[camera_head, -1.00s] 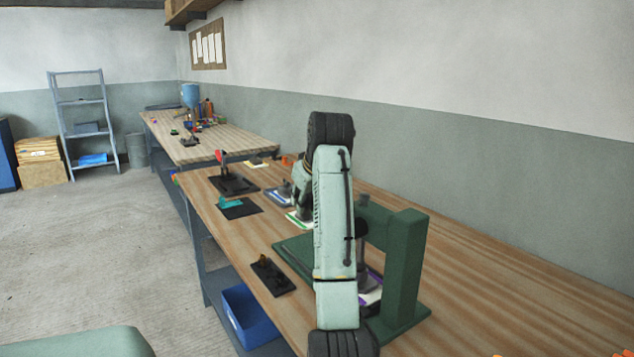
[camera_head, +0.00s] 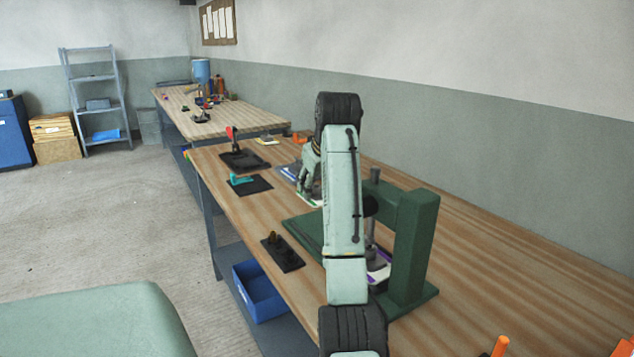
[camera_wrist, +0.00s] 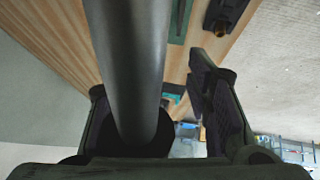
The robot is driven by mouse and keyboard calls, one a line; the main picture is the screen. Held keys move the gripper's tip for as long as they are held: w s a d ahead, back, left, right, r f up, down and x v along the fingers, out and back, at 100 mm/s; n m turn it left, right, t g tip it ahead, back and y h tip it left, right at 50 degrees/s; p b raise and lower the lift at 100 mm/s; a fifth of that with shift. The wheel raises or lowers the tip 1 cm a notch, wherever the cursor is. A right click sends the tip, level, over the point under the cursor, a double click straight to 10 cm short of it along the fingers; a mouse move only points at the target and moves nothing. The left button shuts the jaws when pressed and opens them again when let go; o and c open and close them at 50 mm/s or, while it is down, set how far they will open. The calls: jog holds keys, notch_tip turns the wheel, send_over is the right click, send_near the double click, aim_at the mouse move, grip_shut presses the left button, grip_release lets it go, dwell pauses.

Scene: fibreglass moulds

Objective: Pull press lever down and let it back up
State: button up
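The green arbor press (camera_head: 414,245) stands on the near bench, right of my arm. Its grey ram (camera_head: 372,232) rises above a white and purple piece (camera_head: 379,268) on its base. My arm covers the press's left side, and I cannot make out the lever or my fingertips in the head view. In the wrist view a thick dark grey rod (camera_wrist: 132,65), apparently the press lever, runs down between the fingers of my gripper (camera_wrist: 160,110). It is close to the left finger, with a clear gap to the right one. Contact cannot be told.
A blue bin (camera_head: 259,290) sits on the shelf below. The bench right of the press is mostly clear.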

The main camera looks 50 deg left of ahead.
jog(key=v, duration=0.5)
jog(key=shift+w+a+r, duration=0.2)
jog(key=shift+w, duration=0.2)
jog(key=shift+s+d+r, duration=0.2)
jog(key=shift+d+r, duration=0.1)
jog(key=shift+d, duration=0.05)
jog(key=v, duration=0.6)
jog(key=shift+s+a+f, duration=0.1)
jog(key=shift+s, duration=0.2)
